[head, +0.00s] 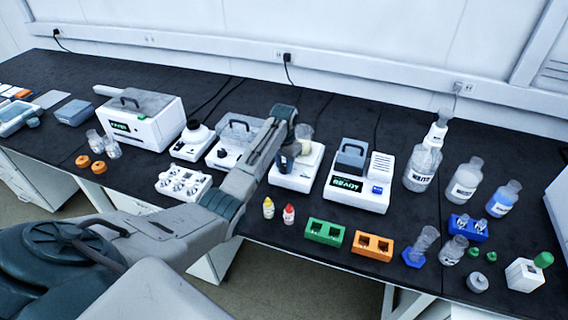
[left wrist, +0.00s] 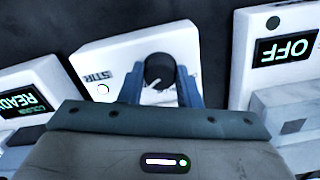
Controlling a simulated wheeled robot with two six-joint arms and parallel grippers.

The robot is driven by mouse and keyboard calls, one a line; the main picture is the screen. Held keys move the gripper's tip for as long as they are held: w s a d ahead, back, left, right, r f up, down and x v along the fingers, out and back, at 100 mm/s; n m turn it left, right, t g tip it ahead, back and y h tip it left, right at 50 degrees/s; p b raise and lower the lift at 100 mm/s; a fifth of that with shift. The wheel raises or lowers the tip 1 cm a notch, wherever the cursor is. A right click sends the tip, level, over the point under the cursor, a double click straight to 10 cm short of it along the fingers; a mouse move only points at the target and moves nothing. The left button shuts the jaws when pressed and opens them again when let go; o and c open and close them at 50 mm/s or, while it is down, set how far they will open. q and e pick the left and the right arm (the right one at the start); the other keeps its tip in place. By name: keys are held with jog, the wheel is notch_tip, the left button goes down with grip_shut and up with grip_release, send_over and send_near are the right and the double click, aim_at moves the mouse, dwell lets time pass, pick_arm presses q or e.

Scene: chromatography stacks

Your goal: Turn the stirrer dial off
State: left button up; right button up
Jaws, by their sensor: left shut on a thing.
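The stirrer (head: 292,183) is a white box near the middle of the bench, with a clear beaker (head: 305,135) on or just behind it. In the left wrist view its sloping white front (left wrist: 125,58) reads "STIR" and carries a dark round dial (left wrist: 158,70) with a white mark. A small light (left wrist: 103,89) glows pale on that front. My left gripper (head: 287,162) reaches down over the stirrer. In the left wrist view its two blue fingers (left wrist: 162,90) are shut on the dial, one on each side. In the head view my gripper hides the dial. My right gripper is not seen.
A white device reading "OFF" (left wrist: 287,50) stands to the right in the wrist view. Another reading "READY" (left wrist: 20,100) is at left. Yellow and red dropper bottles (head: 268,208) and green (head: 324,232) and orange (head: 372,245) racks stand in front. Glass bottles (head: 465,182) stand at right.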

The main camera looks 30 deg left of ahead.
pick_arm(q)
jog(key=shift+r+n+p, duration=0.25)
jog(key=shift+n+p, duration=0.45)
jog(key=shift+p, duration=0.15)
jog(key=n+p, duration=0.2)
jog(key=shift+r+p, duration=0.1)
jog(key=shift+p, duration=0.2)
jog(key=n+p, duration=0.2)
jog(key=n, duration=0.1)
jog(key=n+p, duration=0.2)
jog(key=n, duration=0.1)
jog(key=shift+n, duration=0.4)
jog(key=n+p, duration=0.1)
jog(key=n, duration=0.2)
jog(key=shift+n+p, duration=0.3)
jog(key=shift+p, duration=0.1)
jog(key=n+p, duration=0.1)
jog(key=n, duration=0.1)
jog(key=shift+w+n, duration=0.1)
jog(key=shift+n, duration=0.2)
jog(key=n+p, duration=0.1)
jog(key=n, duration=0.2)
jog(key=shift+n, duration=0.3)
jog(key=shift+f+n+p, duration=0.2)
jog(key=shift+n+p, duration=0.1)
jog(key=shift+n, duration=1.5)
